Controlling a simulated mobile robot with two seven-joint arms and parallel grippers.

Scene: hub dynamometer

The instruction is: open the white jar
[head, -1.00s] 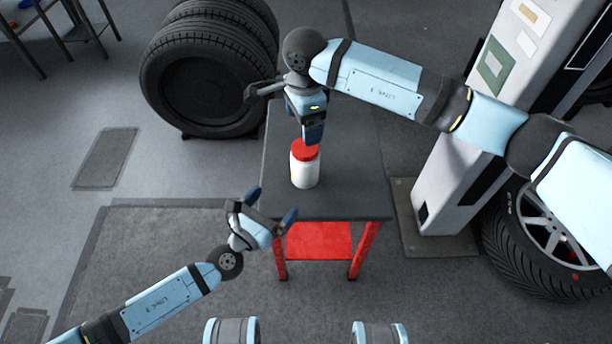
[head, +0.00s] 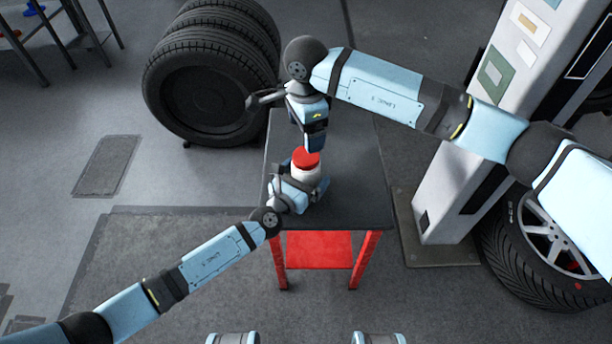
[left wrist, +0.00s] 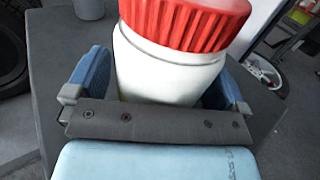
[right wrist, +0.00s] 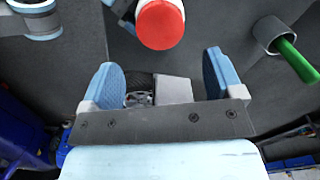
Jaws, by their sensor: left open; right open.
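The white jar (head: 306,173) with a red ribbed lid (head: 305,159) stands upright on the dark table (head: 350,190). My left gripper (head: 302,188) is open around the jar's white body. In the left wrist view the jar (left wrist: 168,72) is between its blue fingers, under the lid (left wrist: 190,20); I cannot tell whether they touch it. My right gripper (head: 312,140) is open and empty, pointing down just behind and above the lid in the head view. In the right wrist view the lid (right wrist: 160,24) is ahead of the fingers, not between them.
Stacked black tyres (head: 205,85) stand behind the table at left. A white machine cabinet (head: 475,160) and a wheel (head: 545,235) stand at right. The table's red lower shelf (head: 320,250) shows below. The right part of the tabletop is clear.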

